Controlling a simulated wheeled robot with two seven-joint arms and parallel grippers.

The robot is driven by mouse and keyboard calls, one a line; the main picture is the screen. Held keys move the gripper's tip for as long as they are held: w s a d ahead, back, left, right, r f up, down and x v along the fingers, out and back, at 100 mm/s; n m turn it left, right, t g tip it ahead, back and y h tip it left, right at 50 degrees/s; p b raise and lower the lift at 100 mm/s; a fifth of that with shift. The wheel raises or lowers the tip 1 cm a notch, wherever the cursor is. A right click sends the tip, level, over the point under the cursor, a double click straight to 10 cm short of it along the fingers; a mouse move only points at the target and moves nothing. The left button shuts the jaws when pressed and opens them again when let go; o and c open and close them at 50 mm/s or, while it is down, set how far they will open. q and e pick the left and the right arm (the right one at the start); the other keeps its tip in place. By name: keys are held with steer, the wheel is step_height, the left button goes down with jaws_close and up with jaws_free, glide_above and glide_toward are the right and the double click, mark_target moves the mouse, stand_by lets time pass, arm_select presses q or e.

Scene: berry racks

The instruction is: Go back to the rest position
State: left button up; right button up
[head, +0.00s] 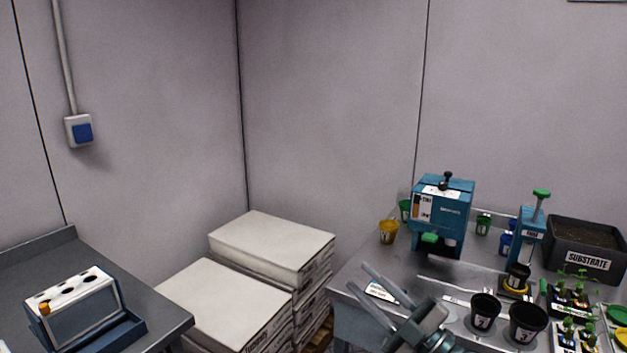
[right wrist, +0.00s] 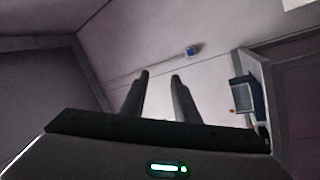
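My right gripper (head: 377,296) is at the lower middle of the head view, in front of the left end of the right-hand bench. Its two fingers are spread apart with nothing between them. In the right wrist view the same two fingers (right wrist: 160,78) stand apart and empty, with the wall behind them. My left gripper is not in the head view.
The right-hand bench (head: 345,312) carries a blue machine (head: 455,222), a substrate bin (head: 585,262), black pots (head: 484,312) and seedling trays. Stacked white sacks (head: 272,245) stand between the benches. The left bench (head: 150,305) holds a blue-grey rack (head: 85,315).

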steer(key=s+d+f+m+g+h, duration=0.1)
steer(key=s+d+f+m+h, duration=0.4)
steer(key=f, duration=0.3)
steer(key=s+d+f+m+h, duration=0.3)
steer(key=f+m+h, duration=0.3)
steer(key=f, duration=0.2)
steer(key=s+d+f+m+g+h, duration=0.1)
steer(key=s+d+f+m+h, duration=0.4)
steer(key=f, duration=0.3)
steer(key=s+a+f+m+g, duration=0.1)
steer(key=s+f+g, duration=0.45)
steer(key=s, duration=0.75)
steer(key=s+f+m+g, duration=0.1)
steer(key=s+f+g, duration=0.5)
steer(key=s, duration=0.7)
steer(key=w+a+f+t+y, duration=0.1)
steer(key=w+f, duration=0.1)
steer(key=f, duration=1.1)
steer(key=w+a+f+t, duration=0.1)
steer(key=w+a+f, duration=0.15)
steer(key=f, duration=0.95)
steer(key=s+f, duration=0.4)
steer(key=f, duration=0.4)
steer(key=s+f+t, duration=0.1)
steer(key=s+f, duration=0.2)
steer(key=f, duration=0.5)
steer(key=shift+s+d+y, duration=0.15)
steer(key=shift+s+y, duration=0.2)
steer(key=shift+y, duration=0.05)
